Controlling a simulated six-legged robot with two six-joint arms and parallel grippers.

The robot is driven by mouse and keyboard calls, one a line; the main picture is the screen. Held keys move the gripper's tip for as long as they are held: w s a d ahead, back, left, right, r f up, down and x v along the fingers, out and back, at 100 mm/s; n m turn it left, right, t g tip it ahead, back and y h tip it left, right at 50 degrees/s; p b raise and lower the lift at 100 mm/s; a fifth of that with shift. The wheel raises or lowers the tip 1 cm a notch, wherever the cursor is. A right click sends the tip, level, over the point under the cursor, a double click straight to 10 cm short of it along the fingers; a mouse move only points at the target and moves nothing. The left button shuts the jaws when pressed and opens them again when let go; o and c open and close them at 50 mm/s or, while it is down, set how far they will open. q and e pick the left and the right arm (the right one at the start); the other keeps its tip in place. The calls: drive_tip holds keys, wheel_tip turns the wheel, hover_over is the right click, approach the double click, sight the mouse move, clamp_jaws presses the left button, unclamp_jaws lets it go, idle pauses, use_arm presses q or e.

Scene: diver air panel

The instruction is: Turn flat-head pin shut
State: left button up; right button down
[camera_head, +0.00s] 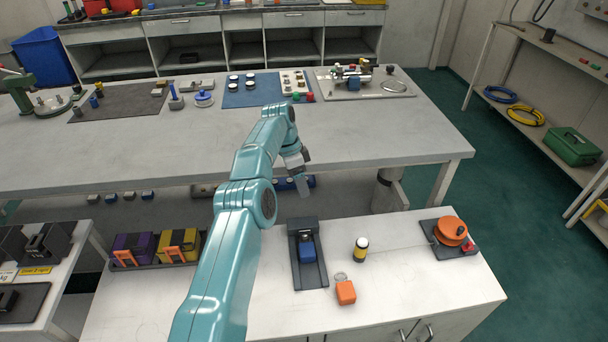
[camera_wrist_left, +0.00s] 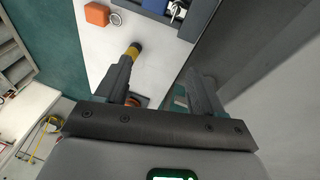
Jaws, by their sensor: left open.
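I cannot make out a flat-head pin for certain in either view. A light tray (camera_head: 398,88) with a small green and metal valve assembly (camera_head: 352,76) lies at the right of the far table; its details are too small to tell. My left gripper (camera_head: 304,187) hangs between the far table and the near white cabinet, beyond the dark holder (camera_head: 309,272) with a blue block (camera_head: 307,251). In the left wrist view its two fingers stand apart with nothing held between them (camera_wrist_left: 161,86). My right gripper is not in view.
On the near cabinet stand a yellow-black bottle (camera_head: 361,249), an orange block (camera_head: 346,292) and an orange reel (camera_head: 450,231) on a dark base. The far table (camera_head: 400,135) has a wide clear front. A blue mat (camera_head: 262,98) with several small parts lies on it.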

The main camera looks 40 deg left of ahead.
use_arm(q)
drive_tip(key=shift+d+r+m+h, duration=0.3)
drive_tip(key=shift+r+m, duration=0.1)
drive_tip(key=shift+m, duration=1.1)
drive_tip(key=shift+d+r+m+h, duration=0.15)
drive_tip(key=shift+d+r+m, duration=0.2)
drive_tip(key=shift+m, duration=1.15)
drive_tip(key=shift+d+r+m+h, duration=0.25)
drive_tip(key=shift+r+m, duration=0.15)
drive_tip(key=shift+m, duration=1.1)
